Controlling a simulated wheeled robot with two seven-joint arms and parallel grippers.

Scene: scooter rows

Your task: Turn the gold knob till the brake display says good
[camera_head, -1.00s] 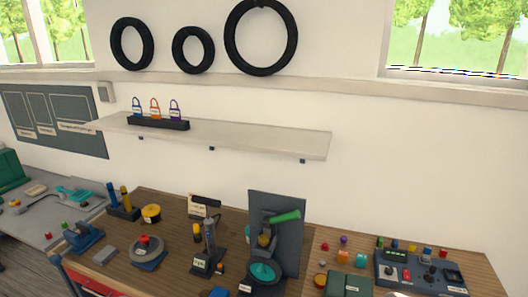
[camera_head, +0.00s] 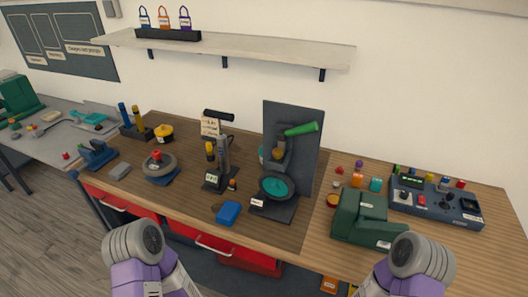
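A dark upright panel stand (camera_head: 307,150) stands at the middle of the wooden bench. It carries a green-handled lever (camera_head: 301,129) and a teal disc (camera_head: 273,187) on a dark base. A small gold knob (camera_head: 278,154) shows on the stand below the lever. A small light-green display (camera_head: 211,178) is on the base of the upright pump-like tool to its left. Another green display (camera_head: 412,182) is on the control box at right. I cannot tell which is the brake display, nor read either one. My two arms show at the bottom edge, but neither gripper is in view.
A blue block (camera_head: 228,213) lies at the bench's front. A dark green machine (camera_head: 362,218) stands right of the panel stand, with the control box (camera_head: 438,203) behind it. Several small coloured parts lie between them. A shelf (camera_head: 260,49) with padlocks hangs above. Red drawers (camera_head: 250,260) are below.

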